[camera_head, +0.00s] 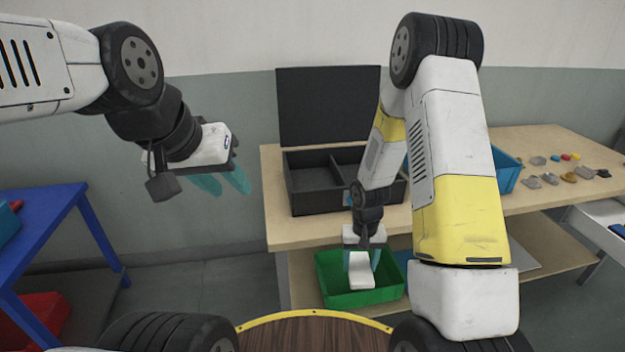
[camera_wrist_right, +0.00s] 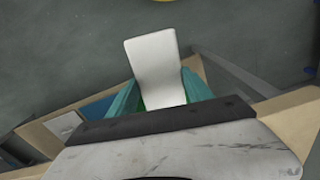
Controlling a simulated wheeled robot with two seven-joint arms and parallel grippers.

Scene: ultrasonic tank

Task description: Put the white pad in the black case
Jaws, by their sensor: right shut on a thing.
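The white pad (camera_head: 362,277) is held between the fingers of my right gripper (camera_head: 362,262), in front of or above the green bin in the head view. The white pad (camera_wrist_right: 155,68) also shows upright between the teal fingers of my right gripper (camera_wrist_right: 160,95) in the right wrist view. The black case (camera_head: 318,205) stands on the wooden table with its lid raised. Its inside has a divider, and my right arm hides part of its right side. My left gripper (camera_head: 218,184) is empty in the air at left, its teal fingers apart.
The wooden table (camera_head: 285,238) has a lower shelf with the green bin (camera_head: 331,296) at its front. A blue bin (camera_head: 508,172) and several small objects (camera_head: 560,172) lie on the table at right. A blue table (camera_head: 50,215) stands at left.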

